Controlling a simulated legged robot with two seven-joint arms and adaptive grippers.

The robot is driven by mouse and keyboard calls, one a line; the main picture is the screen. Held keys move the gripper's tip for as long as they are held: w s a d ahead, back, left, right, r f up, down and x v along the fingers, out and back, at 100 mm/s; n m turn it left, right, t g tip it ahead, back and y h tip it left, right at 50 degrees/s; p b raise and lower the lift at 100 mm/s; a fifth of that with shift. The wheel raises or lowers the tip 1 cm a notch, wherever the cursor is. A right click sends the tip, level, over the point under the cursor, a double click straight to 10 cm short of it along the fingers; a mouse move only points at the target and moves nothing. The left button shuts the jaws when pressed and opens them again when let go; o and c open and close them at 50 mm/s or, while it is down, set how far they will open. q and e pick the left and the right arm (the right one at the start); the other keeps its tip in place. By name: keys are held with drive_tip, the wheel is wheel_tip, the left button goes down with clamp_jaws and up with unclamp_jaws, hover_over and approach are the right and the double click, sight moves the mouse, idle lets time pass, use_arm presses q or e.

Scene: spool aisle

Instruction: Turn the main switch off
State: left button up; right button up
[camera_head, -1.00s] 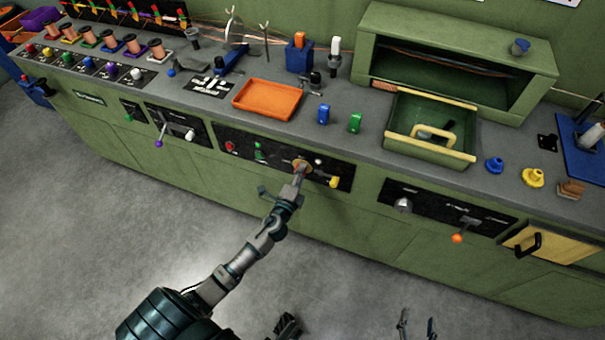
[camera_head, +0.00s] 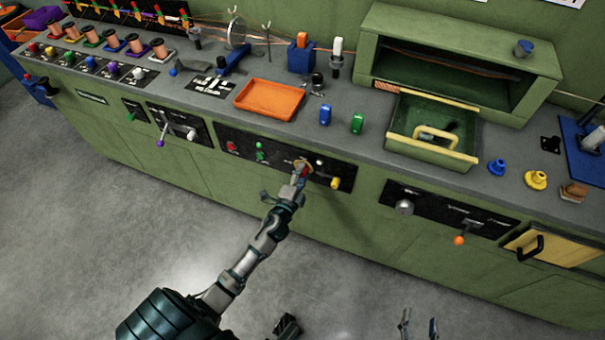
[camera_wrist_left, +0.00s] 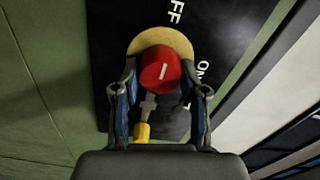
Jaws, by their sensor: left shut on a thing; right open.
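The main switch is a red knob with a short white line on a round yellow plate; the knob (camera_wrist_left: 162,70) fills the middle of the left wrist view. White OFF lettering stands above it and ON lettering to its right, on a black panel. The white line runs nearly upright in that view. My left gripper (camera_wrist_left: 160,100) is shut on the knob, one finger at each side. In the head view my left gripper (camera_head: 299,175) reaches the front panel and mostly hides the knob. My right gripper (camera_head: 418,328) is open and empty at the bottom edge.
A yellow knob (camera_head: 336,183) sits close right of the switch, with green (camera_head: 260,155) and red (camera_head: 231,147) controls to its left. An orange tray (camera_head: 270,99) and an open green drawer (camera_head: 408,155) are above. The grey floor in front is clear.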

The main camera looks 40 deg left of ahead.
use_arm(q)
drive_tip(key=o, duration=1.1)
drive_tip(key=shift+a+f, duration=0.2)
drive_tip(key=shift+a, duration=0.05)
drive_tip(key=shift+o, duration=0.2)
drive_tip(key=shift+s, duration=0.1)
drive_tip(key=v, duration=1.1)
drive_tip(key=shift+s, duration=0.4)
drive_tip(key=shift+d, duration=0.2)
